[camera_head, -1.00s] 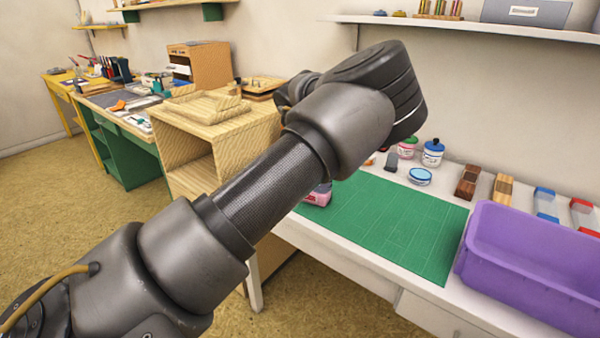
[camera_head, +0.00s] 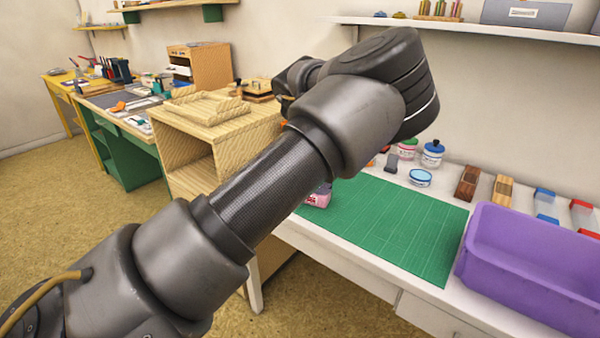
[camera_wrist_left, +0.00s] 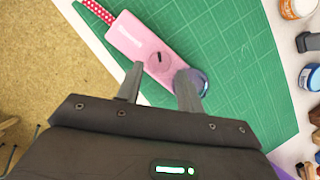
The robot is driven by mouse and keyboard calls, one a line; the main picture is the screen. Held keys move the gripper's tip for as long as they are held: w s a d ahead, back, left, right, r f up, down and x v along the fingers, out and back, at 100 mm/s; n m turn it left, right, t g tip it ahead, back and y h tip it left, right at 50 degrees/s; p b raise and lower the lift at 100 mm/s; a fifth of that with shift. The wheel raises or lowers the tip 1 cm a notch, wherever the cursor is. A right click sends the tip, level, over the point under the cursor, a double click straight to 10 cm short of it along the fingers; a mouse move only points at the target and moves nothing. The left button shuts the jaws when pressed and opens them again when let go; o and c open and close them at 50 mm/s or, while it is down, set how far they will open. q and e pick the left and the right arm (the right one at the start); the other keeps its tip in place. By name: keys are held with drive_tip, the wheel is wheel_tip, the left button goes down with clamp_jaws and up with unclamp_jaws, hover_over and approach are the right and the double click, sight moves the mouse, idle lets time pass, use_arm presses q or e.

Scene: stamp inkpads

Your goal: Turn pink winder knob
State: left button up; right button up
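The pink winder (camera_wrist_left: 128,35) lies on the green cutting mat (camera_wrist_left: 235,50) in the left wrist view, with pale lettering and a red dotted ribbon (camera_wrist_left: 97,10) at its upper-left end. Its round pink knob (camera_wrist_left: 157,59) has a dark bar on top. A dark purple round part (camera_wrist_left: 203,84) is at its lower-right end, partly hidden by a finger. My left gripper (camera_wrist_left: 160,70) is open, its fingertips apart on either side of the knob in the picture; contact cannot be told. In the head view the pink winder (camera_head: 320,197) is mostly hidden behind my left arm. My right gripper is not in view.
A purple bin (camera_head: 530,265) stands on the white table right of the mat. Ink jars (camera_head: 432,153) and wooden blocks (camera_head: 467,183) line the back. The mat's right part is clear. A wooden shelf unit (camera_head: 215,140) stands left.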

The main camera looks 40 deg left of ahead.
use_arm(q)
drive_tip(key=v, duration=0.7)
drive_tip(key=shift+r, duration=0.2)
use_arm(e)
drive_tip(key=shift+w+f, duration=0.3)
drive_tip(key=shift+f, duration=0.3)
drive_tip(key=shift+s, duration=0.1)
